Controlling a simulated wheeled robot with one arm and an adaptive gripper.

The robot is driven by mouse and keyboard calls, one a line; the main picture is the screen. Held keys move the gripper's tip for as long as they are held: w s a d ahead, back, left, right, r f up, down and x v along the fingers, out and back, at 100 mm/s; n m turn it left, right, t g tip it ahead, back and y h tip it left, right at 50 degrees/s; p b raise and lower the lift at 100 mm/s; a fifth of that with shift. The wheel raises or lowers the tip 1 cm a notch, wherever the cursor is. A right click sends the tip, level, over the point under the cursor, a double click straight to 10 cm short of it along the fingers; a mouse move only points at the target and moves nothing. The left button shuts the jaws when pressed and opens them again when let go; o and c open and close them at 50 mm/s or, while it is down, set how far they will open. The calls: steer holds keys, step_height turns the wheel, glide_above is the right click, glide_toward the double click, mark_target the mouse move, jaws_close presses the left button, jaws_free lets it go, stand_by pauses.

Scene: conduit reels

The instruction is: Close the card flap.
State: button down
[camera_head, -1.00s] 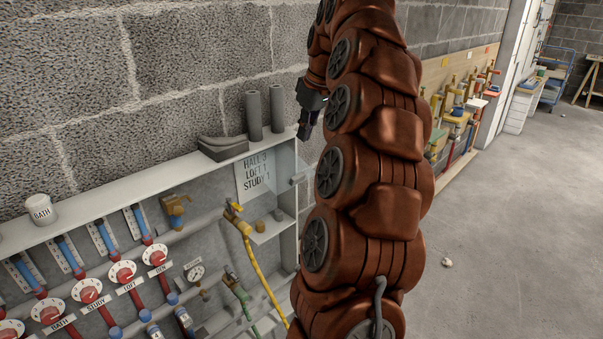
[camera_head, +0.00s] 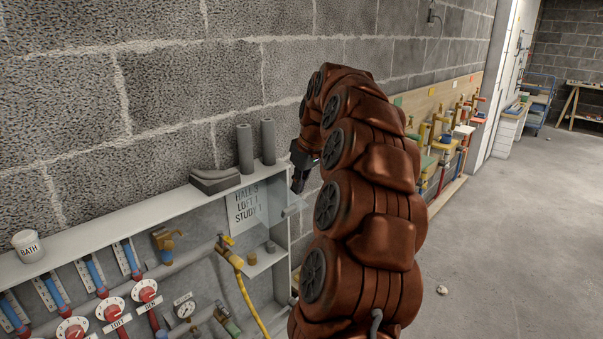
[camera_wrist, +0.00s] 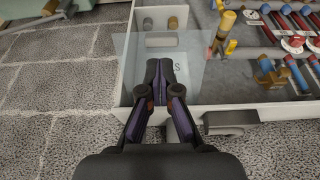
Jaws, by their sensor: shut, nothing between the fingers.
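The card (camera_head: 244,211) is lettered "HALL 3 LOFT 1 STUDY 1" and sits upright at the right end of the open grey cabinet. A clear flap (camera_head: 291,208) stands out from beside the card, so it looks open. In the wrist view the clear flap (camera_wrist: 194,48) shows as a see-through sheet in front of the card and a small shelf. My gripper (camera_head: 297,190) is shut and empty, pointing down by the cabinet's right upper corner. In the wrist view its fingertips (camera_wrist: 160,65) overlap the flap; I cannot tell whether they touch it.
Two grey tubes (camera_head: 245,148) and a dark grey block (camera_head: 215,181) stand on the cabinet's top ledge (camera_head: 115,216), near my gripper. A white "BATH" tub (camera_head: 28,246) is further left. Red dials, valves and a yellow hose (camera_head: 250,299) fill the cabinet. Open floor lies right.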

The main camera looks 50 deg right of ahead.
mark_target(291, 208)
steer(key=shift+p+x, duration=0.55)
steer(key=shift+x, duration=2.5)
